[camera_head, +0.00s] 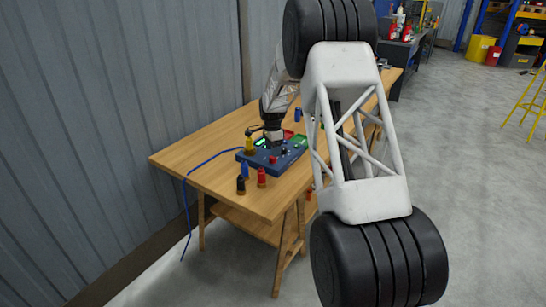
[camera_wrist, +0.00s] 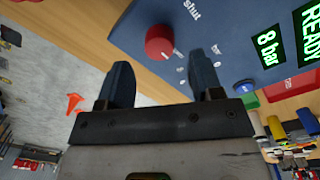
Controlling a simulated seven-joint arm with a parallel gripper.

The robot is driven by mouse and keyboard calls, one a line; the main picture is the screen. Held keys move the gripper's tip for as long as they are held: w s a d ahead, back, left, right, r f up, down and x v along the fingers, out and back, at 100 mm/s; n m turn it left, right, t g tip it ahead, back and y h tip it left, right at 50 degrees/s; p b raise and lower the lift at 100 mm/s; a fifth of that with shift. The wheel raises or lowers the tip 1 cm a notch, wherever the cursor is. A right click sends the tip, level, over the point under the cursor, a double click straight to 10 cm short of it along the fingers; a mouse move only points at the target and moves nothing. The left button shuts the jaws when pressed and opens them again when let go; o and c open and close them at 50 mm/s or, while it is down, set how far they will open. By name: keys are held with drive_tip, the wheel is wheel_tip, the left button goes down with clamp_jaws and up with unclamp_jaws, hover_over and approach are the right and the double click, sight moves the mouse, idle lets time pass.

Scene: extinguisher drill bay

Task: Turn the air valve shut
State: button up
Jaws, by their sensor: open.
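The air valve appears as a round red knob (camera_wrist: 160,42) with a white pointer mark on the blue panel in the wrist view. The word "shut" is printed on the panel (camera_wrist: 215,30) above and to the right of the knob. My gripper (camera_wrist: 161,62) is open and empty, its two dark fingers apart with the knob showing between and beyond their tips. I cannot tell the exact gap to it. In the head view my gripper (camera_head: 272,140) is over the blue panel (camera_head: 287,160) on the wooden table, and its fingertips are hard to make out.
A green display (camera_wrist: 267,45) reads "8 bar" and another (camera_wrist: 310,25) reads "READY". Small yellow (camera_head: 249,144), blue (camera_head: 245,170), black (camera_head: 241,186) and red (camera_head: 262,177) cylinders stand around the panel's left side. A blue hose (camera_head: 208,162) runs off the table (camera_head: 210,150). A corrugated wall (camera_head: 90,120) stands behind.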

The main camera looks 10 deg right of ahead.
sight(273, 159)
drive_tip(key=shift+s+f, duration=0.1)
drive_tip(key=shift+f, duration=1.75)
drive_tip(key=c, duration=0.9)
